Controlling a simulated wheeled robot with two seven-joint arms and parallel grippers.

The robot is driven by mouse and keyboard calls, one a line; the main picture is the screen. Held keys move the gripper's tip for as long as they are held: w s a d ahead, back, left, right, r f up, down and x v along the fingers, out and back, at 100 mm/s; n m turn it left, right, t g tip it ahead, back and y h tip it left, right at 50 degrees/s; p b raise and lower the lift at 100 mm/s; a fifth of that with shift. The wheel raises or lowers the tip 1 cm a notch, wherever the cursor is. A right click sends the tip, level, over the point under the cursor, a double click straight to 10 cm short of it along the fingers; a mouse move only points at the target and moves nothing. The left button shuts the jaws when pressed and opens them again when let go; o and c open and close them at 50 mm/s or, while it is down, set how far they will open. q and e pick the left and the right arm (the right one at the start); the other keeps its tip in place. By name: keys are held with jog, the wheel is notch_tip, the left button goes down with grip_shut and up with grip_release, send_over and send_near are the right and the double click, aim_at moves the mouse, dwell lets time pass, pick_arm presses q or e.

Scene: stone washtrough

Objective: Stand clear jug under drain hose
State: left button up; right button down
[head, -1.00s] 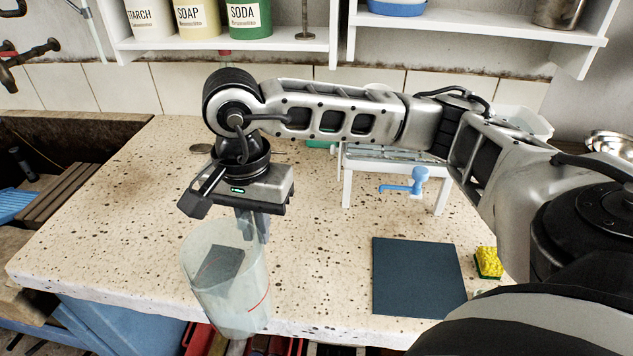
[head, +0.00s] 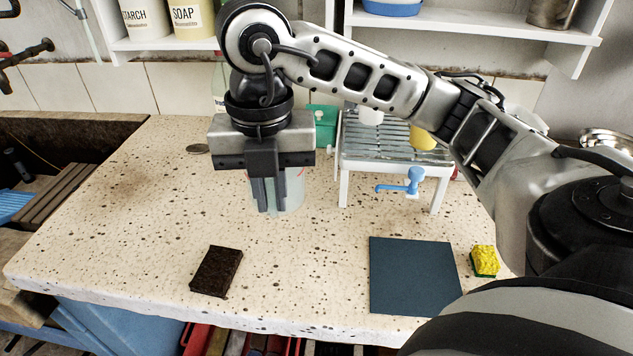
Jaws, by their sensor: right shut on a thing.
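My right gripper (head: 266,205) is shut on the clear jug (head: 291,192), which shows behind and beside the fingers. Much of the jug is hidden by the gripper, and I cannot tell whether its base touches the worktop. A white draining rack (head: 343,188) on legs stands to the right of the jug. A light blue spout-like piece (head: 405,183) hangs at the rack's front, and the jug is to its left, apart from it. I cannot make out a separate drain hose. My left gripper is not in view.
A dark brown block (head: 216,270) lies on the speckled worktop (head: 130,220) at front left. A dark blue mat (head: 416,276) and a yellow sponge (head: 484,261) lie at front right. A green box (head: 324,125) stands behind the jug. The front middle is clear.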

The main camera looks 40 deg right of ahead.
jog(key=shift+d+r+m, duration=0.15)
jog(key=shift+m, duration=0.85)
jog(key=w+d+f, duration=0.1)
jog(key=w+d, duration=0.1)
jog(key=w+d+f, duration=0.1)
jog(key=w+d, duration=0.1)
jog(key=w+d+f, duration=0.1)
jog(key=d, duration=0.1)
jog(key=shift+w+d+f, duration=0.35)
jog(key=shift+w+f, duration=0.05)
jog(key=f, duration=0.1)
jog(key=w+d+f, duration=0.2)
jog(key=f, duration=0.1)
jog(key=shift+w+d+f, duration=0.1)
jog(key=shift+w+d, duration=0.05)
jog(key=shift+d, duration=0.1)
jog(key=shift+w+d+f+p, duration=0.1)
jog(key=shift+w+d+f, duration=0.1)
jog(key=shift+f, duration=0.6)
jog(key=shift+w+d+f+p, duration=0.1)
jog(key=shift+w+d+f, duration=0.05)
jog(key=shift+f, duration=0.7)
jog(key=shift+w+d+f+p, duration=0.1)
jog(key=shift+w+d+f, duration=0.1)
jog(key=shift+f, duration=0.75)
jog(key=c, duration=1.5)
grip_release()
